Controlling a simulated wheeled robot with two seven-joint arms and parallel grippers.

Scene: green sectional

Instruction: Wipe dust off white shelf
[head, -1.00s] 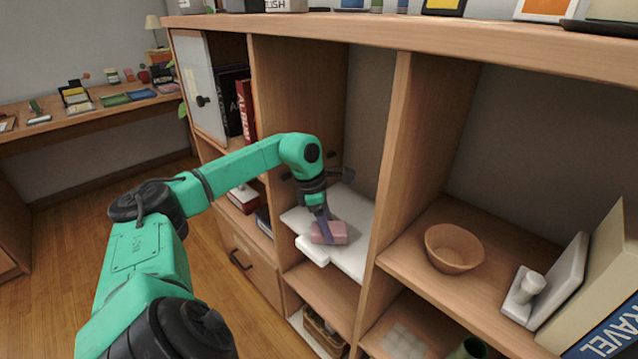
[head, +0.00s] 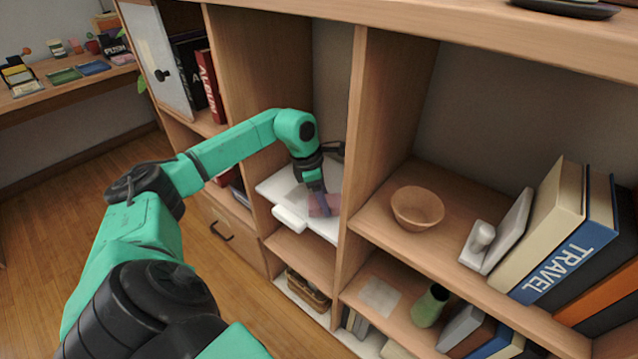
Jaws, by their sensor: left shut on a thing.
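The white shelf (head: 277,185) is a pale board inside the middle column of the wooden shelving unit. A greyish patch shows on its surface near the gripper. My left gripper (head: 320,204) points down over the white shelf and is shut on a pinkish cloth or sponge (head: 327,207), which appears to rest on the shelf surface. A small white block-like thing (head: 289,218) is at the shelf's front edge. My right gripper is not in view.
A wooden divider (head: 352,140) stands close to the right of my gripper. To its right are a wooden bowl (head: 418,207), a white bookend (head: 495,236) and a travel book (head: 572,258). Albums (head: 208,86) stand upper left. A basket (head: 307,290) sits below.

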